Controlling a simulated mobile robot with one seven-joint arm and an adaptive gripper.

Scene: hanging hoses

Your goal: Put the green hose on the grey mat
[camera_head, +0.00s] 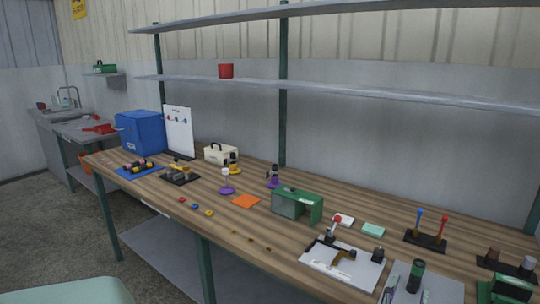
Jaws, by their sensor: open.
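I cannot make out a green hose in this view. No piece that is clearly a grey mat shows either. A light grey panel (452,292) at the bottom right bears a dark green upright cylinder (416,277), and its lower part is cut off by the frame edge. Another pale grey panel (318,257) to its left carries a small lever with a red knob. A white upright board (178,125) with small coloured pegs stands at the back left of the table. My gripper is not in view.
The long wooden table (190,228) carries a blue box (140,132), a green case (299,205), an orange square (246,202) and a black base (425,240) with red and blue levers. Shelves (400,95) hang above. A sink counter (52,122) stands far left.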

